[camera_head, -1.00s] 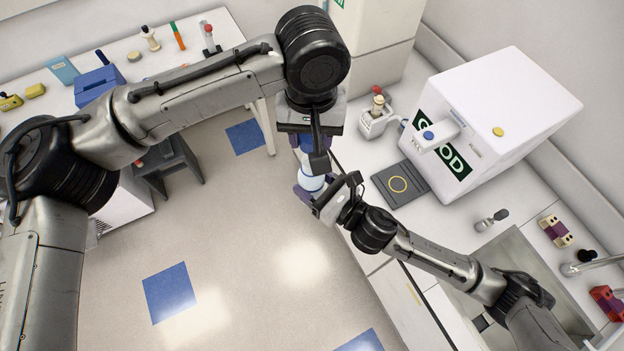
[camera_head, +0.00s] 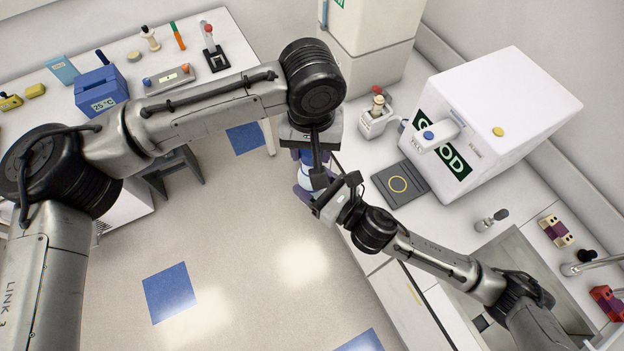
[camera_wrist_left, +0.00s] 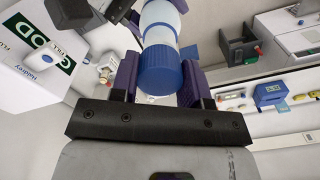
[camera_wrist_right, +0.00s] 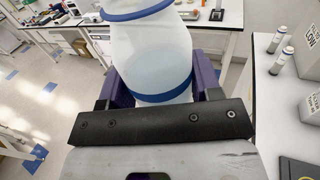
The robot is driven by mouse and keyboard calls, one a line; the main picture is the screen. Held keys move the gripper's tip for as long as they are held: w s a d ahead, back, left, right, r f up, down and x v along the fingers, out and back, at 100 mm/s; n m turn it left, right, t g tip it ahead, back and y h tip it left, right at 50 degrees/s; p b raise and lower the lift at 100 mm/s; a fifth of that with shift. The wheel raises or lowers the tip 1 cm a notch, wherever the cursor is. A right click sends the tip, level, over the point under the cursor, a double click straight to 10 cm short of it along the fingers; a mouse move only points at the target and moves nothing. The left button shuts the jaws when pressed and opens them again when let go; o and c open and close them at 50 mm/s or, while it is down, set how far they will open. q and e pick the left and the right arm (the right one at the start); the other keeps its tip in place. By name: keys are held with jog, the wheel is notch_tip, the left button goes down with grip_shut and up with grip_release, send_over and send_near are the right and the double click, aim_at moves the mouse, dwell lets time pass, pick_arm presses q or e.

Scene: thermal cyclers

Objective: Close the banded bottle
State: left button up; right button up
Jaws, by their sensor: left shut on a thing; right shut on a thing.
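The banded bottle (camera_head: 305,176) is a pale translucent bottle with blue bands, largely hidden between my two grippers in the head view. My right gripper (camera_head: 312,195) is shut on its body; the right wrist view shows the bottle (camera_wrist_right: 150,50) between the purple fingers (camera_wrist_right: 162,88). My left gripper (camera_head: 310,157) is above it. In the left wrist view, the left gripper's purple fingers (camera_wrist_left: 160,80) are shut on a blue cap (camera_wrist_left: 160,72). The cap lines up with the bottle (camera_wrist_left: 160,18) and appears to meet its neck. Whether it is seated fully I cannot tell.
The right counter holds a large white machine (camera_head: 495,115), a dark flat plate (camera_head: 400,184) with a yellow ring, and a sink (camera_head: 505,280). A back-left bench carries a blue box (camera_head: 101,90) and small items. Open floor (camera_head: 250,260) lies below the grippers.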

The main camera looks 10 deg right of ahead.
pick_arm(q)
jog(key=shift+s, duration=0.1)
jog(key=shift+f, duration=0.1)
dwell(0.6)
jog(key=shift+f, duration=0.75)
jog(key=shift+f, duration=0.55)
